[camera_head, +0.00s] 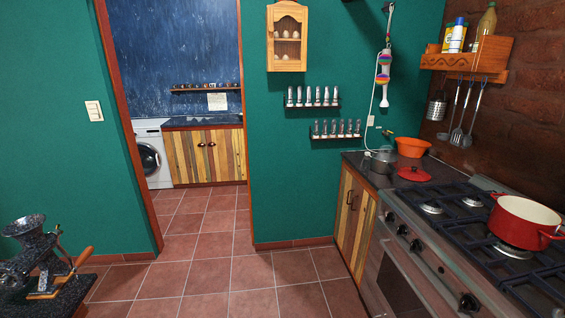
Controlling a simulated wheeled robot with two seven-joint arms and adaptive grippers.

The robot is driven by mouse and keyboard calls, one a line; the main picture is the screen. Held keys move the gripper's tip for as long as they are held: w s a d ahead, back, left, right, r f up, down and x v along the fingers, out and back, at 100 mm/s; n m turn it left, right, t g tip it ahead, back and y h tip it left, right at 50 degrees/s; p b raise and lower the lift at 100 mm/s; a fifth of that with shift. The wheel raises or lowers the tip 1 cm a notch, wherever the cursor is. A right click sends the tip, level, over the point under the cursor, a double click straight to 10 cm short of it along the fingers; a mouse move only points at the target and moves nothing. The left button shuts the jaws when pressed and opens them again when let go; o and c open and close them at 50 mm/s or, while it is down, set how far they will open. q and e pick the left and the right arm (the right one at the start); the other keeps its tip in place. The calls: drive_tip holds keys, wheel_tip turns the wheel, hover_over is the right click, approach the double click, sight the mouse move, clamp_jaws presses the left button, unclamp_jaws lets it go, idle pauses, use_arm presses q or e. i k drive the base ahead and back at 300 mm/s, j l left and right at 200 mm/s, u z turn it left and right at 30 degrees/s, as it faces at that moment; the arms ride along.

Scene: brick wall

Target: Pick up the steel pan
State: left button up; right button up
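A small grey metal pan (382,158), which looks like the steel pan, stands on the dark counter (358,159) at the right, close to the green wall. It is small in view and its details are hard to tell. A red lid (413,174) lies in front and to the right of it, and an orange bowl (412,147) stands behind it. Neither my left nor my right gripper shows in the head view.
A red pot (524,222) sits on the black stove (460,207) at the right. A dark speckled grinder (28,250) with a wooden handle stands at the lower left. The tiled floor (225,277) between them is clear. A doorway opens at the back left.

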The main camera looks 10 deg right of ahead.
sight(379, 166)
drive_tip(key=i, duration=0.8)
drive_tip(key=i+z, duration=0.25)
drive_tip(key=i, duration=0.15)
drive_tip(key=i+j+z, duration=0.2)
drive_tip(key=i, duration=0.15)
drive_tip(key=i+j+z, duration=0.1)
drive_tip(key=i+z, duration=0.2)
drive_tip(key=z, duration=0.15)
drive_tip(key=i+j+z, duration=0.2)
drive_tip(key=z, duration=0.2)
drive_tip(key=i+j+z, duration=0.55)
drive_tip(key=j+z, duration=0.15)
drive_tip(key=z, duration=0.2)
drive_tip(key=i+j+z, duration=0.25)
drive_tip(key=j+z, duration=0.3)
drive_tip(key=j, duration=0.15)
drive_tip(key=i+j+z, duration=0.1)
drive_tip(key=j+z, duration=0.15)
drive_tip(key=j, duration=0.15)
